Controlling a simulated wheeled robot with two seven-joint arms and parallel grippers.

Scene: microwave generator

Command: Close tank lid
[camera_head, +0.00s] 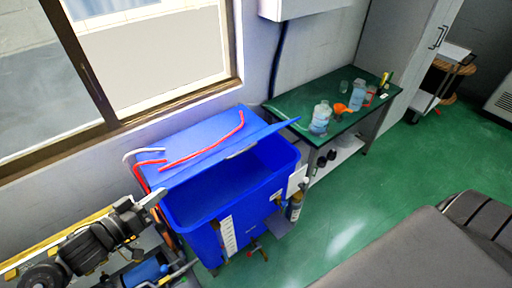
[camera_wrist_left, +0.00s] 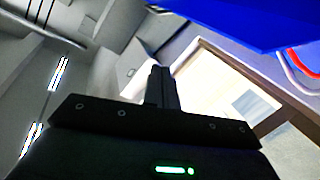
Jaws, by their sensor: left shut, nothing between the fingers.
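The blue tank (camera_head: 195,238) stands below the window, and its open top shows a blue interior. Its blue lid (camera_head: 190,134) is raised and tilted back toward the wall, with a red hose (camera_head: 205,142) showing across it. In the left wrist view part of the blue lid (camera_wrist_left: 235,18) fills the upper right. My left gripper (camera_head: 155,196) is at the left side of the tank, near its upper left edge; I cannot tell if it touches. Its fingers (camera_wrist_left: 161,86) are together and empty in the wrist view. My right gripper is not in view.
A green-topped table (camera_head: 290,100) with bottles and an orange funnel (camera_head: 340,108) stands right of the tank. A grey surface (camera_head: 425,250) is at the lower right. Green floor (camera_head: 350,205) is clear between.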

